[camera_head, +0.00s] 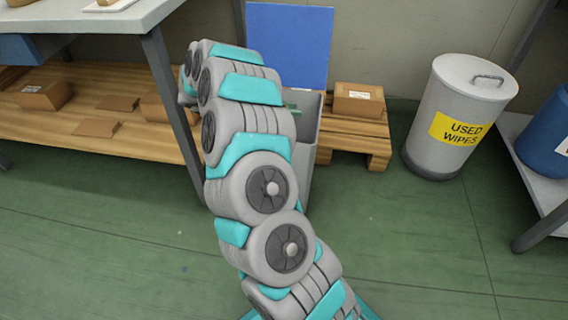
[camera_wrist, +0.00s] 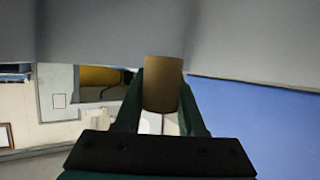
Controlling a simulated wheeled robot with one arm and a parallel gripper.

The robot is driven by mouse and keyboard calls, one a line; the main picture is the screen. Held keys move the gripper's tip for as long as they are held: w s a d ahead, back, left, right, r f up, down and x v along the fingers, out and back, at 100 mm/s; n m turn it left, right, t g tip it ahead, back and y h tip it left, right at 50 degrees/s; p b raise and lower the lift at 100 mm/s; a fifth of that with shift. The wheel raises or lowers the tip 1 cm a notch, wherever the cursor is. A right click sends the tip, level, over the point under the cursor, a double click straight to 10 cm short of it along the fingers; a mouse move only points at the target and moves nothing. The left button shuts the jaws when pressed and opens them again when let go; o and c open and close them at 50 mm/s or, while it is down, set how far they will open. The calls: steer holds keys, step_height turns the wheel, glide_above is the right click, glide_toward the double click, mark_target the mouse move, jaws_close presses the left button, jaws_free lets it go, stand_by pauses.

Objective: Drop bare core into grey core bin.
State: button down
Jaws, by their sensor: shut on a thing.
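The bare core (camera_wrist: 163,84) is a short brown cardboard tube, seen in the wrist view. My gripper (camera_wrist: 162,95) is shut on it, with one dark green finger on each side. In the head view my arm hides the core and most of the gripper. The grey core bin (camera_head: 307,140) stands on the floor behind my arm, its left part hidden. A grey surface (camera_wrist: 90,28) fills the top of the wrist view, close beyond the core; I cannot tell for certain that it is the bin, or whether the core is inside the bin.
A blue panel (camera_head: 290,45) stands behind the bin. A pallet with a carton (camera_head: 358,100) is right of it. A used-wipes can (camera_head: 455,120) stands farther right. A table (camera_head: 85,18) with a wooden lower shelf is at left. The green floor at front right is clear.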

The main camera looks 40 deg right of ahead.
steer(key=shift+c, duration=2.1)
jaws_free()
steer(key=s+a+r, duration=0.5)
steer(key=s+a, duration=0.4)
steer(key=s, duration=0.4)
steer(key=shift+s, duration=0.1)
